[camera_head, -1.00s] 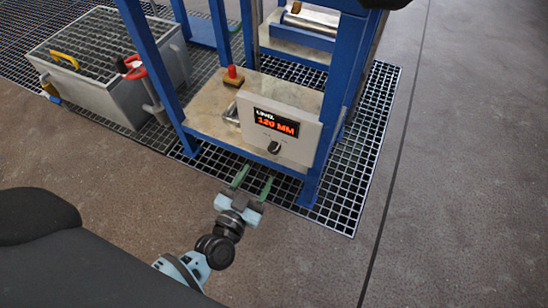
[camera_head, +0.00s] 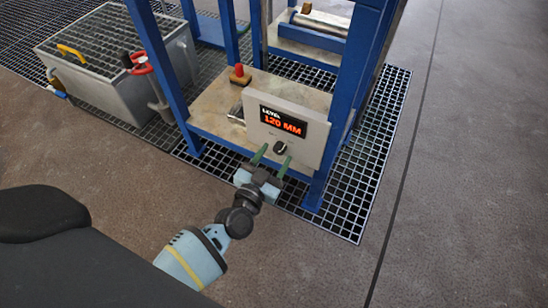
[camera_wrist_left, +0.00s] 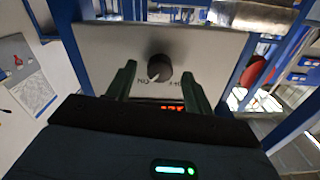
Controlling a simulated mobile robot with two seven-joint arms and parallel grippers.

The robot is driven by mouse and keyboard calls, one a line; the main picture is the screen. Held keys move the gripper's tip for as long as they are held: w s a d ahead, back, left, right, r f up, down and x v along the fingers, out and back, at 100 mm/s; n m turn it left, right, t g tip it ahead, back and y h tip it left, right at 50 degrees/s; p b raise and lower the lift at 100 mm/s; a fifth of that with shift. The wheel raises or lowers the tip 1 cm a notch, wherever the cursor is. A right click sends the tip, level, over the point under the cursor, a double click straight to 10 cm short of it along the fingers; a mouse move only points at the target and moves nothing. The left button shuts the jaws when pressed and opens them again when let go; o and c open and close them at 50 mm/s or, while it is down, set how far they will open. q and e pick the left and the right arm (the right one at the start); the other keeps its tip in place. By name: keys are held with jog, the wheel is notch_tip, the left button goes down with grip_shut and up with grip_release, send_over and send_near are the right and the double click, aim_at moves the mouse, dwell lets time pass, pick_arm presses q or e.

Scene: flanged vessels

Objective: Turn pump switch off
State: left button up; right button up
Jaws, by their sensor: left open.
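The pump switch is a dark round knob (camera_head: 280,147) on the lower part of a light grey panel (camera_head: 312,140). A display (camera_head: 283,121) above the knob reads "LEVEL 120 MM" in white and red. My left gripper (camera_head: 271,157) is open in front of the panel, with its green fingers pointing at the knob. In the left wrist view the knob (camera_wrist_left: 159,68) shows between and just beyond the two fingertips (camera_wrist_left: 158,72), with a pale pointer mark and partly readable lettering beneath it. The fingers appear apart from the knob. My right gripper is not in view.
The panel hangs on a blue frame (camera_head: 172,62) with a stained shelf (camera_head: 207,107) carrying a red-topped part (camera_head: 238,75). A grey tank (camera_head: 112,65) with a red valve handle (camera_head: 141,64) stands left. Open floor lies to the right.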

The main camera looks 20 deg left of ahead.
pick_arm(q)
jog(key=shift+w, duration=0.1)
jog(key=c, duration=1)
jog(key=shift+o, duration=0.2)
